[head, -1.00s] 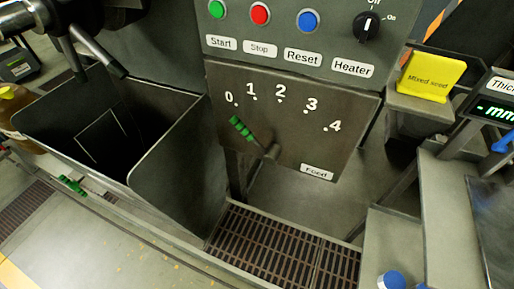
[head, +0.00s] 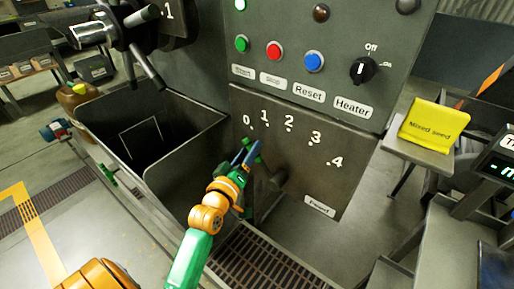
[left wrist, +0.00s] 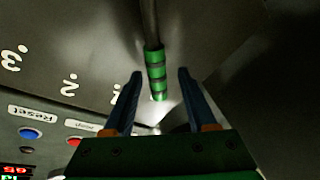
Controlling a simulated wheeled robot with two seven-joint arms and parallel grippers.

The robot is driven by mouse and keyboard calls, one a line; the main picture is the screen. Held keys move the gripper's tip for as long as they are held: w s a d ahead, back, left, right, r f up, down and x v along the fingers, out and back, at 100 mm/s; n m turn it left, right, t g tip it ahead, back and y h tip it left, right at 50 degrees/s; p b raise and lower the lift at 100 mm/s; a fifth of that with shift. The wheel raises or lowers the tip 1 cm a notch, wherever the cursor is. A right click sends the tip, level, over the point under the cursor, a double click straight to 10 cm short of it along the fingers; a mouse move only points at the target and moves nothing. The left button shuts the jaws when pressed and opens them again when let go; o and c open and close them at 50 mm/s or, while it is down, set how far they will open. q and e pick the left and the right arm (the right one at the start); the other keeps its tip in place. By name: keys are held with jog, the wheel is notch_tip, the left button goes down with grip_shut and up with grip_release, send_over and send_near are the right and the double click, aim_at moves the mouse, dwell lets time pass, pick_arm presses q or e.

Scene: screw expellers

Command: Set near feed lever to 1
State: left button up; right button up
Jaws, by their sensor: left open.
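The feed lever is a grey rod with a green banded grip (head: 256,157), on a dark panel (head: 318,180) marked 0 to 4 and labelled Feed. It leans up and left, toward the 0 side; its exact setting is hard to tell. My left gripper (head: 250,152) is open at the grip, partly hiding it in the head view. In the left wrist view the green grip (left wrist: 155,70) lies between the two blue fingers of my left gripper (left wrist: 160,78), with gaps visible on both sides. My right gripper is not in view.
Above the panel are green, red and blue buttons and a heater knob (head: 364,69). An open dark bin (head: 185,145) stands left of the lever. A floor grate (head: 262,262) lies below. A yellow Mixed seed sign (head: 428,125) stands at the right.

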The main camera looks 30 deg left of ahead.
pick_arm(q)
jog(key=shift+w, duration=0.85)
grip_shut()
jog(key=shift+s, duration=0.1)
dwell(0.6)
